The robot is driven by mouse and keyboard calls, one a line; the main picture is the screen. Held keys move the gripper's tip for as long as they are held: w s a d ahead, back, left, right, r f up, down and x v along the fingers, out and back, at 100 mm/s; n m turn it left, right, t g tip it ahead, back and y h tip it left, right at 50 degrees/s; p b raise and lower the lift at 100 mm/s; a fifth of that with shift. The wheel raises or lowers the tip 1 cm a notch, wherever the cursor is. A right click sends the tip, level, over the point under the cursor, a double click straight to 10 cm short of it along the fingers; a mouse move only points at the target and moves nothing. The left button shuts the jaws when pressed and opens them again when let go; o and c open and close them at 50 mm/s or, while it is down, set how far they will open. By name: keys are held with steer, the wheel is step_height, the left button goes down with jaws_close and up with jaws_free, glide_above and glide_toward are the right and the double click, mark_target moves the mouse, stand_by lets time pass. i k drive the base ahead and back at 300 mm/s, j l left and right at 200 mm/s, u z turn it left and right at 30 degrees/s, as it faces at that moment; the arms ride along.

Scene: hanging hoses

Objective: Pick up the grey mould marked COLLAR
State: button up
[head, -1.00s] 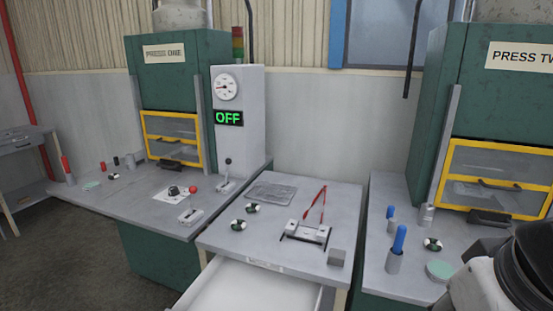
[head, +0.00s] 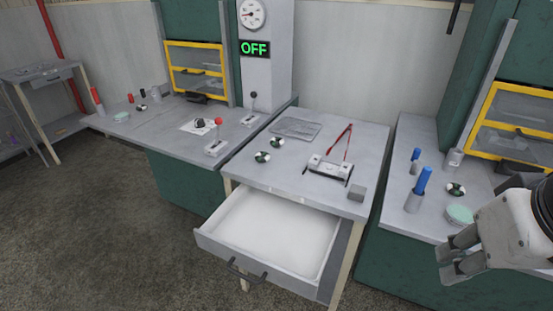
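No lettering reading COLLAR can be made out, so I cannot tell which thing is the mould. On the middle bench, a small grey block (head: 357,193) sits at the right front corner. A flat grey sheet or plate (head: 296,128) lies at the back left of that bench. My gripper (head: 446,262) is at the lower right, in front of the right bench and to the right of these things. Its fingers look apart, with nothing seen between them.
An empty white drawer (head: 268,232) stands open below the middle bench. The right bench (head: 400,150) holds blue-handled tools (head: 418,190), a ring and a pale green disc (head: 460,214). The left bench holds levers and small parts. Floor is clear at the left (head: 100,220).

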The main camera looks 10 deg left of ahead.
mark_target(316, 164)
steer(key=i+l+u, duration=0.25)
steer(key=i, duration=0.25)
steer(key=i+l+u, duration=0.2)
steer(key=i+l, duration=0.15)
steer(key=i, duration=0.1)
